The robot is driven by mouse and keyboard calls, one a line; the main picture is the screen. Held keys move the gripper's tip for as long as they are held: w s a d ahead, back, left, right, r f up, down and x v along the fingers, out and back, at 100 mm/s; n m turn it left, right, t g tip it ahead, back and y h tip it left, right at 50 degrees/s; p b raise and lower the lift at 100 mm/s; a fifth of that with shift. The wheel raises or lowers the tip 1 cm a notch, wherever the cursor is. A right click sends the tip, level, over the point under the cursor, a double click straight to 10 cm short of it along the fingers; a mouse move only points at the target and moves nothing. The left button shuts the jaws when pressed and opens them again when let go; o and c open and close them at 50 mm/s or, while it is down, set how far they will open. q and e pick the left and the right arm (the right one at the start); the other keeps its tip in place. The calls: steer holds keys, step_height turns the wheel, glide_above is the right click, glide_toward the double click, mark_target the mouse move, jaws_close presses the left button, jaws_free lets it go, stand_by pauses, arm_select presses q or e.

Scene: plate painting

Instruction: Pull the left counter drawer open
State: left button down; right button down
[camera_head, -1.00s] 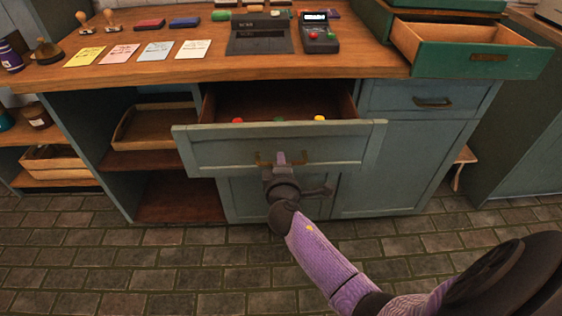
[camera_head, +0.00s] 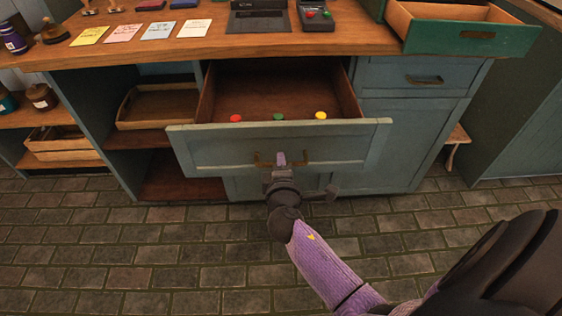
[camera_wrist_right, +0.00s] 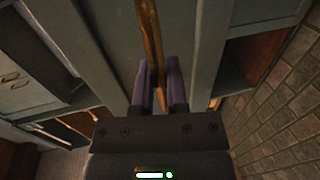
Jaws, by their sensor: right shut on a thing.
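The left counter drawer (camera_head: 215,148) is pulled well out under the counter, with its inside showing. A red, a green and a yellow round thing (camera_head: 320,115) lie near its front. My right gripper (camera_head: 281,161) is at the middle of the drawer front, shut on the brass handle (camera_head: 305,157). In the right wrist view, the two purple fingers (camera_wrist_right: 158,85) sit on either side of the brass handle bar (camera_wrist_right: 151,40). My left gripper is not in view.
The second drawer (camera_head: 390,75) to the right is shut. A green drawer (camera_head: 470,38) stands open on the counter top (camera_head: 240,45). Open shelves with wooden trays (camera_head: 158,104) are at left. The brick floor (camera_head: 130,245) in front is clear.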

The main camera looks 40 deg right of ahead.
steer(key=c, duration=0.7)
jaws_free()
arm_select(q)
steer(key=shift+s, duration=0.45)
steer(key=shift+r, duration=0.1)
arm_select(e)
steer(key=shift+a, duration=0.1)
arm_select(q)
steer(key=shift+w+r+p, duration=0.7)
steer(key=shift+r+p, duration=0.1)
steer(key=shift+p, duration=0.15)
arm_select(e)
steer(key=v, duration=0.9)
steer(key=shift+s+a, duration=0.15)
steer(key=shift+s, duration=0.2)
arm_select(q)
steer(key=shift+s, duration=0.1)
